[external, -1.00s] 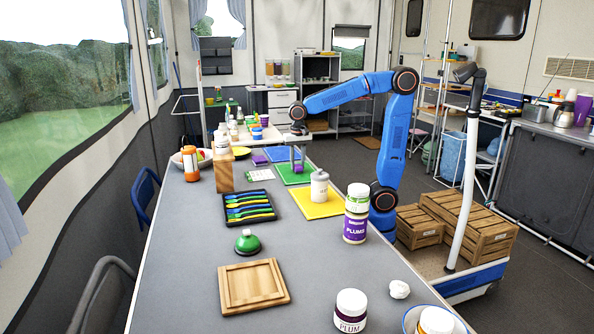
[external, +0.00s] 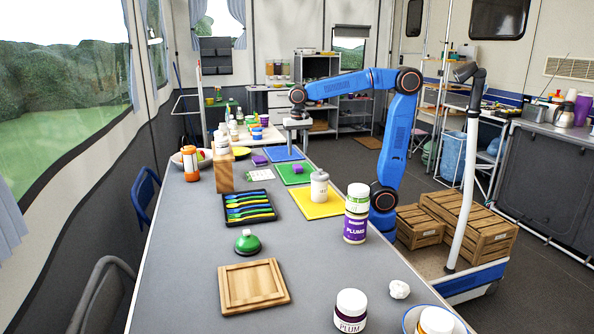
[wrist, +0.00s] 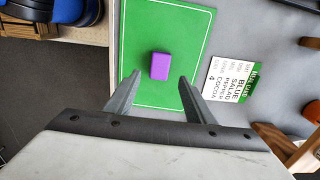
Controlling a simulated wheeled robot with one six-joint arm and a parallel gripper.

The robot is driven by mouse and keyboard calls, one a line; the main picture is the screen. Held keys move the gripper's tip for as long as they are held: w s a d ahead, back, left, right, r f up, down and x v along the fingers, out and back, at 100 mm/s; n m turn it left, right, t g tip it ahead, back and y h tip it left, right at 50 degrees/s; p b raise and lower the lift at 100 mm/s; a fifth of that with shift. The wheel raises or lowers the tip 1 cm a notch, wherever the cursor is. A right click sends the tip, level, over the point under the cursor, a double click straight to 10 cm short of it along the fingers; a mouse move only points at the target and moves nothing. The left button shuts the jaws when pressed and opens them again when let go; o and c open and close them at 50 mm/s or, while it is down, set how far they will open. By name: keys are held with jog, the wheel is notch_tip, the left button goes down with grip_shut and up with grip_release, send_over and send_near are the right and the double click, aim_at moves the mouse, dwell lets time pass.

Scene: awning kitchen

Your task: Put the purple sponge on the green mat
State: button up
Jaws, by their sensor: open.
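My gripper (external: 297,142) is above the mat, fingers pointing down, and is open and empty. In the wrist view its two fingers (wrist: 160,82) are spread to either side, apart from the sponge.
A blue mat (external: 284,154) and a yellow mat (external: 316,206) flank the green one. A white bottle (external: 319,186) stands on the yellow mat. A printed card (wrist: 231,80) lies beside the green mat. Another purple item (external: 259,160) lies left of the blue mat.

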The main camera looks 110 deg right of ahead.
jog(key=s+a+n+t, duration=0.2)
jog(key=s+a+n, duration=0.6)
jog(key=s+n, duration=0.15)
jog(key=s+a+f+n+t, duration=0.2)
jog(key=s+a+f+n, duration=0.3)
jog(key=s+f+n, duration=0.3)
jog(key=shift+s+f+t, duration=0.4)
jog(key=shift+s, duration=0.35)
